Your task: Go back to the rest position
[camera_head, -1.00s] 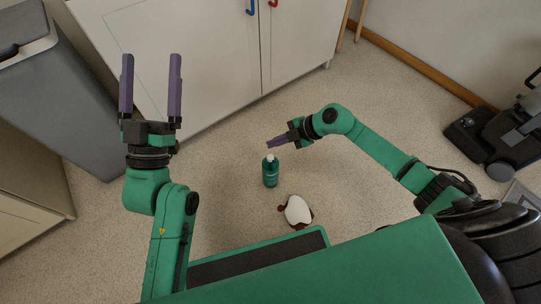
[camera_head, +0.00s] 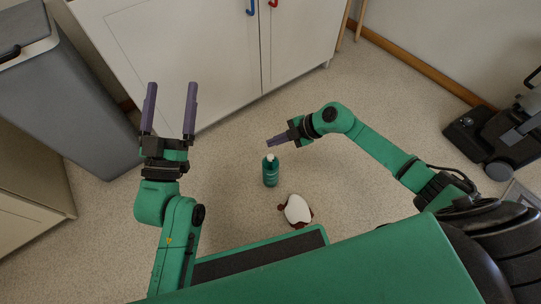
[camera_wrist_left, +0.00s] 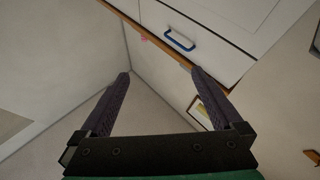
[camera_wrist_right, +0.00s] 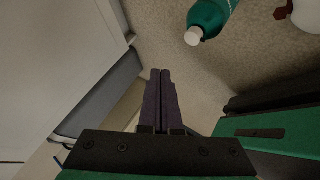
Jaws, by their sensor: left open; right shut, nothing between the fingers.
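My left gripper (camera_head: 171,88) is open and empty, with its two purple fingers spread and pointing toward the white cabinet in the head view. Its fingers also show apart in the left wrist view (camera_wrist_left: 160,75). My right gripper (camera_head: 270,143) is shut with nothing in it, just above the green bottle in the head view. Its fingers lie together in the right wrist view (camera_wrist_right: 160,72). The green bottle (camera_head: 271,174) with a white cap stands upright on the floor. It also shows at the top of the right wrist view (camera_wrist_right: 210,15).
A white cabinet (camera_head: 200,50) with a blue and a red handle stands ahead. A grey bin (camera_head: 60,95) stands at the left. A white and dark red object (camera_head: 297,210) lies on the floor near my base. A black vacuum cleaner (camera_head: 490,140) is at the right.

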